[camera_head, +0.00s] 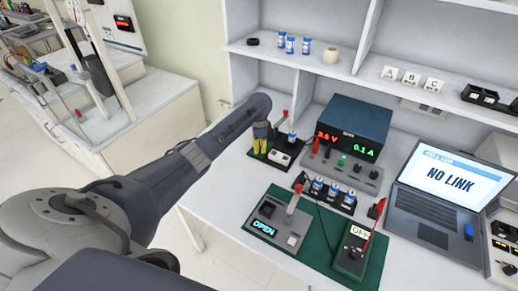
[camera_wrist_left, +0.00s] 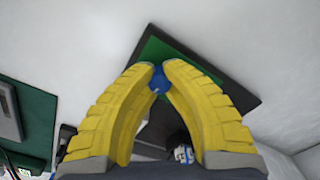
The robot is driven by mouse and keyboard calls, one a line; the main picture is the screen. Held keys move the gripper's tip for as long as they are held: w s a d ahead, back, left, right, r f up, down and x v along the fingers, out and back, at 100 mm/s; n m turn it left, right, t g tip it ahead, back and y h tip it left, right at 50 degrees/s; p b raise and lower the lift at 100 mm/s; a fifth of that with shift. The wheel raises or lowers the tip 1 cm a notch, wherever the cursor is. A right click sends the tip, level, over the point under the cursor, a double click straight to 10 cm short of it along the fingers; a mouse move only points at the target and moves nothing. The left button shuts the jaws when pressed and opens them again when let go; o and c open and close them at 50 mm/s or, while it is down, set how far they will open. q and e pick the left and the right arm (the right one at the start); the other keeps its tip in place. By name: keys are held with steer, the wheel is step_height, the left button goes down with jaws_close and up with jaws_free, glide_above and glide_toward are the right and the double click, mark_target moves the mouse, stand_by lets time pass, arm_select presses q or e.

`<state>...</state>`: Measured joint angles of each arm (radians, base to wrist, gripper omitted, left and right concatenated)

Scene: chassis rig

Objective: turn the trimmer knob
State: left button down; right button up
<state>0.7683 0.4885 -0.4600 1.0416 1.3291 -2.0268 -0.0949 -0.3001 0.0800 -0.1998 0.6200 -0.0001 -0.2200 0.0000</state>
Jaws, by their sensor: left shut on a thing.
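In the left wrist view the two yellow fingers of my left gripper (camera_wrist_left: 161,72) are shut on a small round blue knob (camera_wrist_left: 160,82), one finger on each side. The green board (camera_wrist_left: 153,47) with its black border lies beyond the fingertips. The knob is hidden by the fingers in the head view, and any pointer mark on it cannot be seen. My right gripper is not in view.
A dark power supply (camera_head: 345,128) with red and green digits stands behind the board. A laptop (camera_head: 447,190) reads NO LINK at right.

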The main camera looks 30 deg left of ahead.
arm_select(q)
steer(key=c, duration=1.2)
jaws_free()
step_height(320, 180, up, 12)
